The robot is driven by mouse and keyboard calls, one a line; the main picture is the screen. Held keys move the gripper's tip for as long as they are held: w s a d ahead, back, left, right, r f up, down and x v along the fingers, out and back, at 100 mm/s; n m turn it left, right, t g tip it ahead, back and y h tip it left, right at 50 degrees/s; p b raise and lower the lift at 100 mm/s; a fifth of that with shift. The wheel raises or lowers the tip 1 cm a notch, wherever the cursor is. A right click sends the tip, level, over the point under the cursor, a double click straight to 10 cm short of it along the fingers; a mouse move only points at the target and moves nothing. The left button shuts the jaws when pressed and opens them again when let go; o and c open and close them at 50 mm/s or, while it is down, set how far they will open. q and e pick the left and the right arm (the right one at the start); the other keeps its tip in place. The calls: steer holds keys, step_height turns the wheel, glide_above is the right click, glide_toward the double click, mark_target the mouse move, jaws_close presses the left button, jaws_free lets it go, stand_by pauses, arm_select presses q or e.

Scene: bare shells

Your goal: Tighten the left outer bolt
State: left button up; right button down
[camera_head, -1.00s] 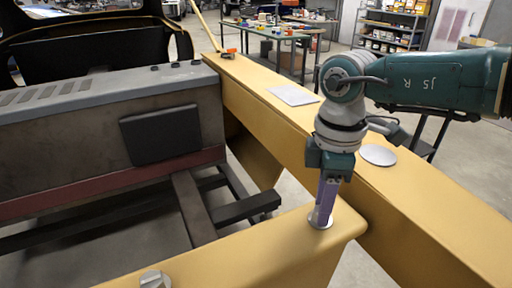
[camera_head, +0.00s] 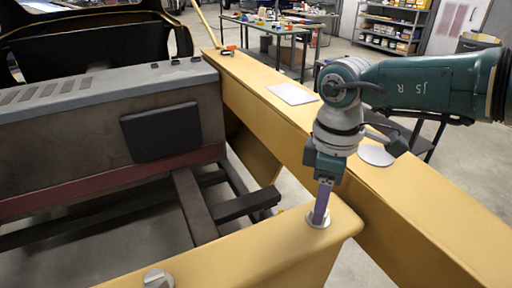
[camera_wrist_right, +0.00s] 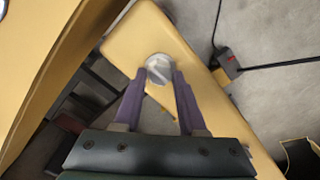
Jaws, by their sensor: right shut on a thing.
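My right gripper (camera_head: 319,216) points down at the rounded right end of the near yellow beam (camera_head: 262,250). Its purple fingers are shut on a bolt there, and its pale round base (camera_head: 312,222) shows around the fingertips. In the right wrist view the fingers (camera_wrist_right: 160,73) lie on either side of the pale bolt head (camera_wrist_right: 158,66). A second bolt (camera_head: 156,278) sits on the same beam at the bottom left of the head view, with nothing touching it. My left gripper is out of view.
A long yellow rail (camera_head: 385,190) runs behind my right gripper and carries a flat square plate (camera_head: 293,94) and a round disc (camera_head: 376,156). A grey box unit (camera_head: 80,130) stands at left. A workbench (camera_head: 270,27) and shelves (camera_head: 393,25) are farther back.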

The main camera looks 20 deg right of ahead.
steer(key=shift+c, duration=2.2)
jaws_free()
step_height(320, 180, up, 10)
steer(key=p, duration=0.1)
